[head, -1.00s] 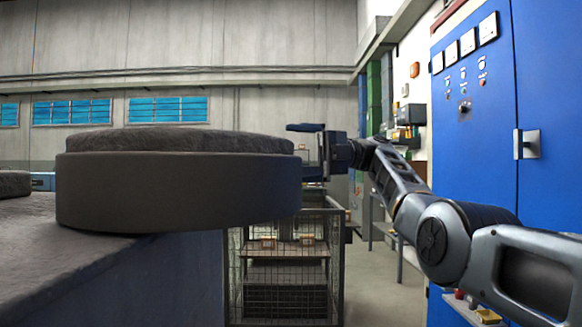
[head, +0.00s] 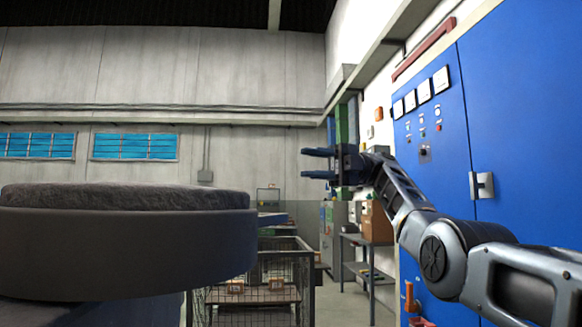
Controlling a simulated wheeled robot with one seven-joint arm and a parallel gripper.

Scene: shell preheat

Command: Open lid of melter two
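A large round dark lid (head: 120,245) with a rough grey top fills the lower left of the head view. It looks like a melter lid, but no number shows on it. It lies level above a dark body at the bottom left. My gripper (head: 304,163) is to the right of the lid and higher than it, clear of it. Its two dark fingers point left, one above the other, with an empty gap between them. No handle shows on the part of the lid in view.
A tall blue electrical cabinet (head: 500,130) stands close on the right beside my arm. A wire mesh cage (head: 255,302) stands beyond the lid. A grey shelf table (head: 368,262) with a brown box (head: 376,222) is further back. Some floor is free between cage and cabinet.

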